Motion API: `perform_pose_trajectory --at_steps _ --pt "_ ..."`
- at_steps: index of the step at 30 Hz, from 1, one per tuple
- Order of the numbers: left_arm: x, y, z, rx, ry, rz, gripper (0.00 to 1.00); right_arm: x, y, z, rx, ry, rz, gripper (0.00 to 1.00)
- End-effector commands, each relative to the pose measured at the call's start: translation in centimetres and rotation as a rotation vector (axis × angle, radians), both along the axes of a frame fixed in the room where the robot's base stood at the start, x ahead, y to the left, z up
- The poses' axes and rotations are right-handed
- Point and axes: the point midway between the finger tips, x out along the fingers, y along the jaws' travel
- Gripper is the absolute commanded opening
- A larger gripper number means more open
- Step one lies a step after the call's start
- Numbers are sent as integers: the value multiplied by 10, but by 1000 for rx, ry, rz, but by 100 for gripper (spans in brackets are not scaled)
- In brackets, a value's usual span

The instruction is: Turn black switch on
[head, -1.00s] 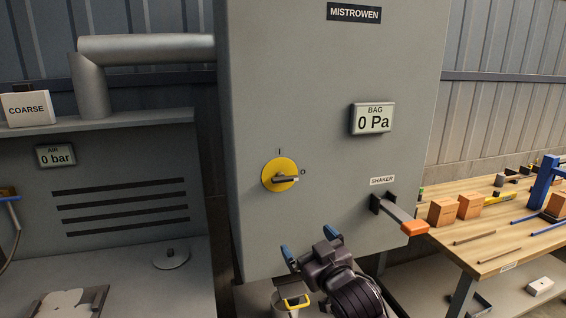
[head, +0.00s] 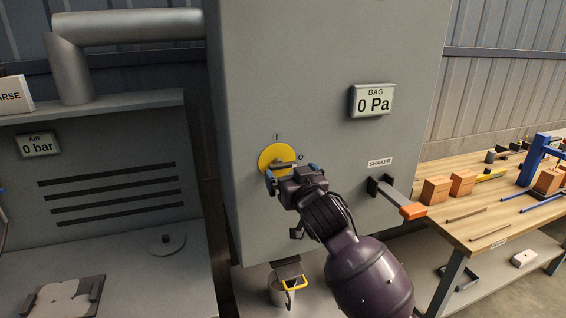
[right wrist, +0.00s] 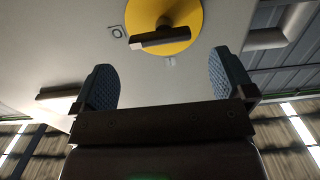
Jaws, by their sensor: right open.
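The switch has a round yellow plate (head: 269,155) on the front of the grey cabinet, with "I" marked above it and "O" at its right. Its dark handle (right wrist: 162,38) points toward the O side, roughly level in the head view. My right gripper (head: 293,175) is open and empty just in front of the switch, partly covering its lower part. In the right wrist view, the yellow plate (right wrist: 185,14) and handle lie ahead of and between the two blue-padded fingers (right wrist: 163,75), apart from them. My left gripper is not in view.
A shaker lever with an orange end (head: 413,211) sticks out of the cabinet (head: 310,60) to the right of my arm. A bucket with a yellow handle (head: 283,290) is below. A wooden workbench (head: 490,215) with boxes and rods stands at the right.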

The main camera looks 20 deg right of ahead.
Motion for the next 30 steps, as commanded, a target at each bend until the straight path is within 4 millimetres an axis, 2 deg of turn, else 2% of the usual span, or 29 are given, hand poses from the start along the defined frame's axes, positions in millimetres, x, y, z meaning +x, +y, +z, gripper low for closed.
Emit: perform_pose_trajectory --at_steps 6,12,25,26,30 --pt "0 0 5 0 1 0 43 33 1 1 -1 -1 0 100" --pt "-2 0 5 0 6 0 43 53 2 1 -1 -1 0 100" --pt "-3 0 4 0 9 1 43 60 2 0 -1 -1 0 100" --pt "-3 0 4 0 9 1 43 60 2 0 -1 -1 0 98" --pt "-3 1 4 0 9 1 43 60 2 0 -1 -1 0 77"
